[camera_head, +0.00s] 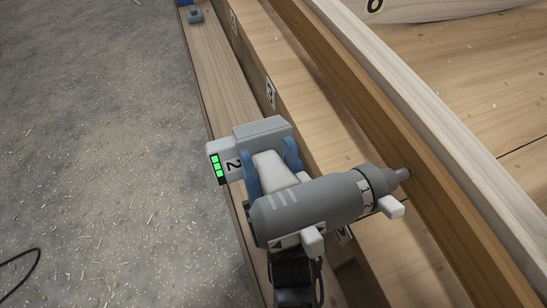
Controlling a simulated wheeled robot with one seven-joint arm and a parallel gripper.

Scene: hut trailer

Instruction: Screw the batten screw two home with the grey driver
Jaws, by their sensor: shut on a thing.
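The grey driver (310,207) lies across the lower middle of the view, its nose (402,174) pointing right at the brown batten (372,118). The nose tip overlaps the batten's near face in the picture; I cannot tell whether it touches.
A long wooden ledge (222,75) runs along the left edge, with a small blue-grey item (195,16) at its far end. Number plates mark the timber (270,93). A pale board (425,125) lies beyond the batten. The concrete floor (100,130) at left has shavings and a dark cable (35,255).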

